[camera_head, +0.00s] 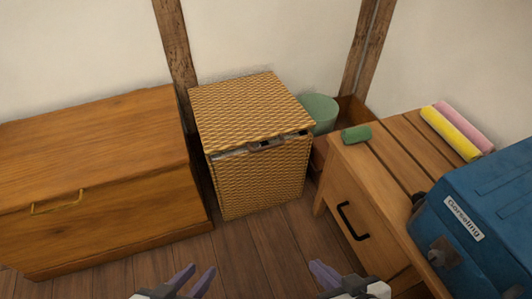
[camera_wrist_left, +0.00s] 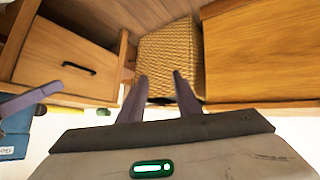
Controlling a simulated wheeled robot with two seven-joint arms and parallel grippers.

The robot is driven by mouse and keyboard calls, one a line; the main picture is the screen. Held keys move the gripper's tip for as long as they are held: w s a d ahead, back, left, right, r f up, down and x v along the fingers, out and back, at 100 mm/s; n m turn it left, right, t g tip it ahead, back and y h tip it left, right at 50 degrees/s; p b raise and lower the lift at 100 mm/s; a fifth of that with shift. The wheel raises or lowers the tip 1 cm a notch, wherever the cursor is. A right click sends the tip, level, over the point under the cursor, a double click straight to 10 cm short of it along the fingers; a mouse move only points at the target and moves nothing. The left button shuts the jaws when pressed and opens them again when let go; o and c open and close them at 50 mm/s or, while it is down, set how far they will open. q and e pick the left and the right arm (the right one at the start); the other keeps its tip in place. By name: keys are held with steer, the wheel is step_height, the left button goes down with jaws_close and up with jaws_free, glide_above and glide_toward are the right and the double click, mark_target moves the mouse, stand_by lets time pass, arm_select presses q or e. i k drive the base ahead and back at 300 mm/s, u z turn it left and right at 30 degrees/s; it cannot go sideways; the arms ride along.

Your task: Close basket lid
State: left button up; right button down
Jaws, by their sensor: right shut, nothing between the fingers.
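The woven basket (camera_head: 262,183) stands on the floor between two wooden pieces of furniture. Its lid (camera_head: 245,104) lies over the top, with a narrow dark gap along the front edge and something pale showing in it. A small tab or handle (camera_head: 266,145) is at the lid's front middle. The basket also shows in the left wrist view (camera_wrist_left: 170,55), beyond the fingertips. My left gripper (camera_head: 198,272) is open and empty, in front of the basket and apart from it. My right gripper (camera_head: 318,267) is shut and empty, to the right, also apart from the basket.
A wooden chest (camera_head: 100,190) stands close on the left. A wooden drawer table (camera_head: 350,205) on the right bears a green block (camera_head: 356,133), rolls (camera_head: 450,132) and a blue case (camera_head: 480,215). A green bin (camera_head: 318,112) stands behind. Floor (camera_head: 260,250) before the basket is clear.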

mark_target(233, 114)
steer(key=k, duration=1.3)
steer(key=u, duration=0.75)
steer(key=i, duration=1.55)
steer(key=z, duration=0.3)
